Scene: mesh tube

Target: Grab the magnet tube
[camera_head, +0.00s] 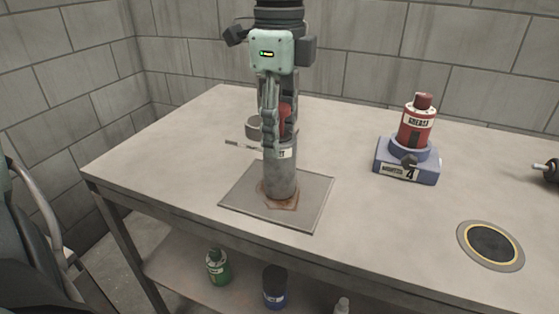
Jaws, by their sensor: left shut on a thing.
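My left gripper (277,146) comes down from the top, upright, and is shut on the red upper part (286,118) of a tube. Below its fingers is a grey cylinder (280,180) with a white label, standing upright on a rusty spot of a square metal plate (240,200). The fingers hide much of the red part, and I cannot tell whether it is lifted from the grey cylinder. Another red tube (415,130) with a white label stands upright in a blue base (388,162) marked 4, to the right. My right gripper is not in view.
The table (340,255) is mostly clear. A small grey round object (253,130) stands behind the gripper. A dark ring-edged disc (490,245) lies at the right front, and a dark object (550,172) is at the right edge. Bottles (217,268) stand on the lower shelf.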

